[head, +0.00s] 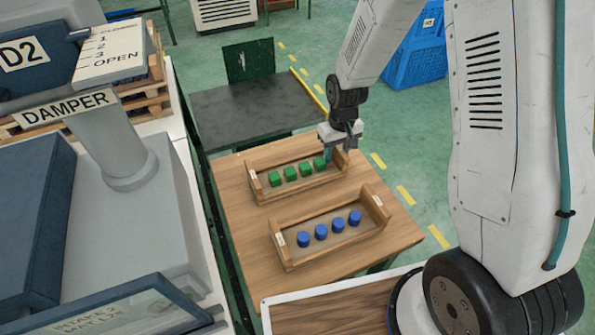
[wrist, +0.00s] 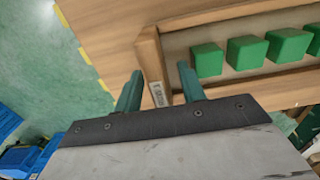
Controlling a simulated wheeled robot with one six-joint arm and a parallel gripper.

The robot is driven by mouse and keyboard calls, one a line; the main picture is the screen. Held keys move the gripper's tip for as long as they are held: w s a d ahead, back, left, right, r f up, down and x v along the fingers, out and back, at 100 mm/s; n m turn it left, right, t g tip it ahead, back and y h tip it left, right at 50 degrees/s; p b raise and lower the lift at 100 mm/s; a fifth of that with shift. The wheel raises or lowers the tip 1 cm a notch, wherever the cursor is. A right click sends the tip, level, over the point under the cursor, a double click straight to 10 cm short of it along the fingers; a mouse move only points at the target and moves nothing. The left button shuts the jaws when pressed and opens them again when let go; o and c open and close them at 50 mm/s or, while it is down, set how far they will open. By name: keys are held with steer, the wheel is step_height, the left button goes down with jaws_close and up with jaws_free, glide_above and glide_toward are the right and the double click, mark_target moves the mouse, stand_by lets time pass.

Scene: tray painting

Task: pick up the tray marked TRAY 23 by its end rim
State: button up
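Two wooden trays lie on the wooden table (head: 235,225). The far tray (head: 258,190) holds several green cubes (head: 291,174); the near tray (head: 287,263) holds several blue cylinders (head: 321,231). Small white labels show on their ends, too small to read, so I cannot tell which is TRAY 23. My gripper (head: 335,158) is at the right end of the far tray. In the wrist view my gripper (wrist: 158,88) is open, its green fingers on either side of that tray's end rim (wrist: 150,55). I cannot tell how far down the fingers reach.
A dark table (head: 245,110) stands behind the wooden one. A grey machine marked DAMPER (head: 130,160) fills the left side. A blue crate (head: 415,55) stands on the green floor at the back right. The two trays lie close together.

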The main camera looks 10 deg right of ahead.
steer(key=shift+f, duration=0.25)
stand_by(0.5)
jaws_close()
